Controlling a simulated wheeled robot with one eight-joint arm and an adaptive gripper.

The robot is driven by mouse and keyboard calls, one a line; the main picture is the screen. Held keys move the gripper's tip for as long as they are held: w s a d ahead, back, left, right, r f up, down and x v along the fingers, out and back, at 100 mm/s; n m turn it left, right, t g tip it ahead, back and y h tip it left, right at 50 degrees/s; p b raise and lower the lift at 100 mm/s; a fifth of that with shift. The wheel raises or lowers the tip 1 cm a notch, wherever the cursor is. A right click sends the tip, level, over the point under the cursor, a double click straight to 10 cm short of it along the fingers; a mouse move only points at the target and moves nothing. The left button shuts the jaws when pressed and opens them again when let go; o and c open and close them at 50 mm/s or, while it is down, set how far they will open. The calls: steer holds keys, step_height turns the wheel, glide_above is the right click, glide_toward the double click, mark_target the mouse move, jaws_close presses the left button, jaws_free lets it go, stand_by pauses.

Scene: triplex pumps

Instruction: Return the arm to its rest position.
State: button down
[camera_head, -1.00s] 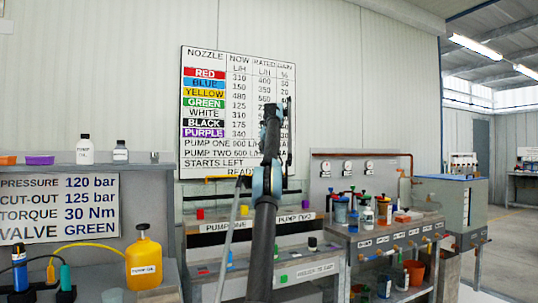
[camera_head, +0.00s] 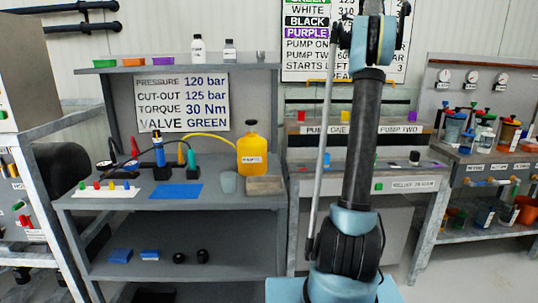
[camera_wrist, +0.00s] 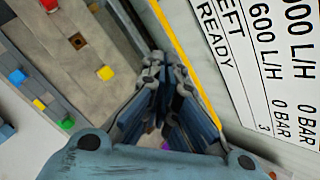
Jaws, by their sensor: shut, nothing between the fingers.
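My arm stands upright right of centre in the head view, in front of the pump bench (camera_head: 420,183). Its upper joint reaches the top of the frame, and I cannot make out my gripper there. In the wrist view my gripper (camera_wrist: 163,72) shows its dark fingers closed together with nothing between them. It is above the bench, beside the yellow rail (camera_wrist: 180,50) and close to the white wall board (camera_wrist: 265,50). The same board shows behind my arm in the head view (camera_head: 310,45).
A grey workbench (camera_head: 85,203) at left carries a yellow bottle (camera_head: 251,150), a blue mat (camera_head: 176,191) and small tools. A shelf (camera_head: 125,68) above it holds small containers. A bench (camera_head: 475,235) with jars stands at right. Floor shows at lower right.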

steer(key=s+a+f+n+g, duration=0.1)
steer(key=s+a+f+n, duration=0.45)
steer(key=s, duration=0.45)
steer(key=s+a+f+n+g, duration=0.1)
steer(key=s+a+f+n, duration=0.35)
steer(key=s+f, duration=0.4)
steer(key=s+a+f+n+g, duration=0.1)
steer(key=s+a+f+n, duration=0.4)
steer(key=s, duration=0.6)
steer(key=s+a+f+n, duration=0.1)
steer(key=s+f+n, duration=0.2)
steer(key=s+f, duration=0.7)
steer(key=s+a+f+n+g, duration=0.1)
steer(key=s+f+n, duration=0.3)
steer(key=s+f, duration=0.7)
steer(key=s+a+f+n+g+h, duration=0.1)
steer(key=s+a+f+n, duration=0.2)
steer(key=s+f, duration=0.7)
step_height(320, 180, down, 2)
steer(key=shift+s+a+f+n, duration=0.15)
steer(key=shift+s+n, duration=0.05)
steer(key=shift+n, duration=0.4)
steer(key=shift+w+f, duration=0.2)
steer(key=shift+w, duration=0.25)
